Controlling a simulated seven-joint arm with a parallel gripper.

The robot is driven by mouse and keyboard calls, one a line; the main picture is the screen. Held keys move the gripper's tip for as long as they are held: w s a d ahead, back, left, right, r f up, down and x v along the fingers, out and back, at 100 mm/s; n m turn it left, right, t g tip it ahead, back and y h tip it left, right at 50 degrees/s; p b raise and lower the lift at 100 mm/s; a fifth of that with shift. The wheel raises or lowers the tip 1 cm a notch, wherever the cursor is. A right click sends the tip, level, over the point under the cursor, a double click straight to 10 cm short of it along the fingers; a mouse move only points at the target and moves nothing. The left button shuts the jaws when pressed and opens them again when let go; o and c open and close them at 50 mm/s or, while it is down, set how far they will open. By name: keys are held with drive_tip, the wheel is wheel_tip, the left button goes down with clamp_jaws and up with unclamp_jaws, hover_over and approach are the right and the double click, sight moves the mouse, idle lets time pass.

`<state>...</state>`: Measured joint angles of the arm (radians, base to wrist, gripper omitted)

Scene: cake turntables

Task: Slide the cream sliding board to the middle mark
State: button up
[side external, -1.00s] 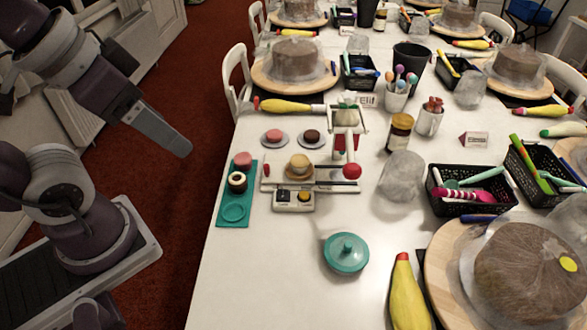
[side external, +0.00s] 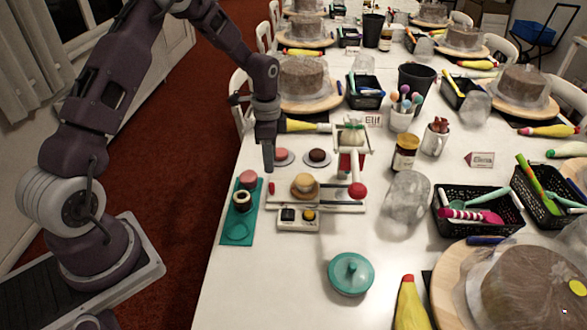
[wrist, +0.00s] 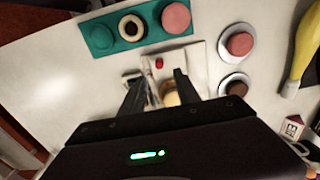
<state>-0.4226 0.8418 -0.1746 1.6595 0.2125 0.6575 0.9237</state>
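The cream sliding board (side external: 327,193) lies in the low white fixture on the table, carrying a small tan round item (side external: 304,184). A small red knob (side external: 271,187) is at its left end; it also shows in the wrist view (wrist: 159,63). My gripper (side external: 268,168) points down above that left end. In the wrist view my gripper (wrist: 159,76) has its fingers apart with nothing held, the red knob showing just beyond the tips. Part of the board is hidden behind the fingers. I cannot make out the middle mark.
A teal tray (side external: 237,231) with round pieces lies left of the fixture. Two small plates (side external: 317,157) sit behind it. A white press with a red ball (side external: 358,190) stands at the right. A control box (side external: 298,218) and teal lid (side external: 351,274) are in front.

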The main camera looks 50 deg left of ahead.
sight(272, 184)
wheel_tip(272, 184, down, 8)
drive_tip(key=shift+f, duration=0.25)
drive_tip(key=shift+c, duration=1.1)
clamp_jaws()
drive_tip(key=shift+w+d, duration=4.25)
drive_tip(key=shift+w, duration=0.05)
drive_tip(key=shift+o, duration=1.1)
unclamp_jaws()
